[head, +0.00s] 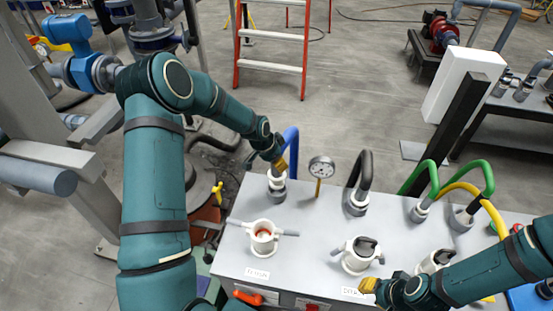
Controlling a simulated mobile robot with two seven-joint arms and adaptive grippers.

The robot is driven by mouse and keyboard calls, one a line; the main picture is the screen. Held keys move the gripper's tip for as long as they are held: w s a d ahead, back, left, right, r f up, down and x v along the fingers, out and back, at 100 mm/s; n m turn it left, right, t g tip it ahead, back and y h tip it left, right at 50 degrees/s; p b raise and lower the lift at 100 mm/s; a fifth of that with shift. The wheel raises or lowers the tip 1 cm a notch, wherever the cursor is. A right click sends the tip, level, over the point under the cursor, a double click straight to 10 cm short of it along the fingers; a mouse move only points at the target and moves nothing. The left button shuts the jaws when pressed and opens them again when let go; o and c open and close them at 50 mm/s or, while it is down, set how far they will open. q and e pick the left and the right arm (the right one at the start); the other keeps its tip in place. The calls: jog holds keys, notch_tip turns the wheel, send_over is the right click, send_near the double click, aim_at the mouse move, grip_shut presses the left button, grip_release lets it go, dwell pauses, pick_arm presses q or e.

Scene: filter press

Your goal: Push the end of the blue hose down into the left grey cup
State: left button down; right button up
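The blue hose (293,148) arches up behind my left gripper at the back left of the grey bench. My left gripper (280,166) points down with its yellow fingertips around the hose's end, which they mostly hide; it looks shut on it. A pale collar shows just below the fingertips, at the left grey cup (277,195). How deep the end sits in the cup cannot be told. My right gripper (369,285) is over the front edge of the bench, away from the hose, with its yellow fingertips together and nothing seen between them.
A pressure gauge (321,168) on a stem stands right of the left cup. A black hose (361,170), a green hose (428,175) and a yellow hose (462,188) are farther right.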

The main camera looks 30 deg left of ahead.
aim_at(276, 173)
pick_arm(q)
jog(key=shift+f+b, duration=2.55)
jog(key=shift+f, duration=0.5)
dwell(0.5)
jog(key=c, duration=0.5)
grip_release()
